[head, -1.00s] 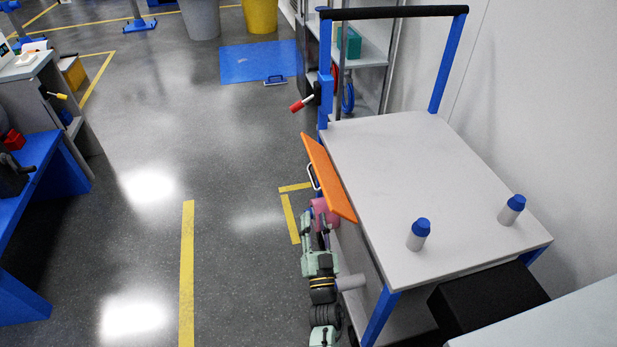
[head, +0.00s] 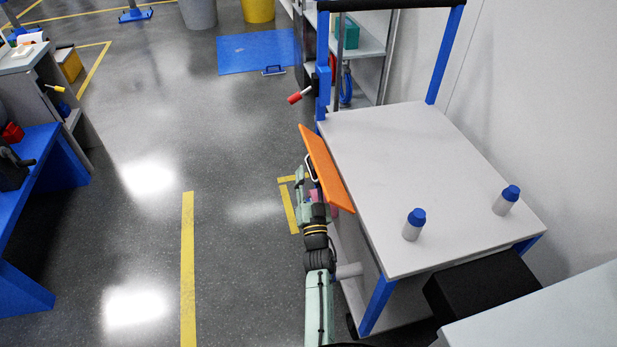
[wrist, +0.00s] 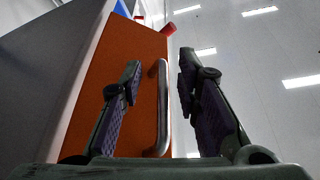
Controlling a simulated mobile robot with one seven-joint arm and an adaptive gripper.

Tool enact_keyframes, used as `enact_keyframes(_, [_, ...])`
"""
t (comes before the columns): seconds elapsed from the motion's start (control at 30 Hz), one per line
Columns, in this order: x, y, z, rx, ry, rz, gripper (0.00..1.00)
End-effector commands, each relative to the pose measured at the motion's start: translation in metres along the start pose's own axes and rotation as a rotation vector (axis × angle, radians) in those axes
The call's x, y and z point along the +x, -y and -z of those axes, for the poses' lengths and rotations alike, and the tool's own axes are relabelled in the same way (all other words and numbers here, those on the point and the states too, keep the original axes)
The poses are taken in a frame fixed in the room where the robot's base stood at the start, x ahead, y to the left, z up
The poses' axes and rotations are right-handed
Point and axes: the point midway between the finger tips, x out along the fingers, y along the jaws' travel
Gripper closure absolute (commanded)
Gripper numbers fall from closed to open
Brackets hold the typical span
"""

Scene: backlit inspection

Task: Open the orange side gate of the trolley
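The trolley (head: 420,190) has a pale grey top and blue posts. Its orange side gate (head: 328,165) is on the left side, its top edge level with or slightly above the deck. The gate's metal handle (head: 310,168) faces left; in the wrist view the handle (wrist: 162,108) stands upright before the orange panel (wrist: 120,60). My gripper (wrist: 158,72) is open, its two fingers on either side of the handle with gaps showing. In the head view my arm reaches up along the trolley's left side, and the fingers are hard to make out beside the gate.
A red-tipped lever (head: 298,97) sticks out left from the trolley's rear post. A black box (head: 480,287) is at the near end. Blue workbench (head: 50,165) at left; the floor between is clear.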

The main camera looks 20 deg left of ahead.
Motion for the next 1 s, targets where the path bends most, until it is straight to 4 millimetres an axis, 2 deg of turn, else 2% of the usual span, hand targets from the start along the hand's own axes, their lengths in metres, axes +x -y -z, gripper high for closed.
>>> enact_keyframes(0.07, [-0.0002, 0.0, -0.0001, 0.0, 0.0, 0.0, 0.72])
enact_keyframes(0.5, [-0.0005, -0.001, 0.0001, 0.0, 0.0, -0.002, 1.0])
enact_keyframes(1.0, [-0.0016, -0.0071, 0.0006, -0.001, 0.001, -0.013, 1.0])
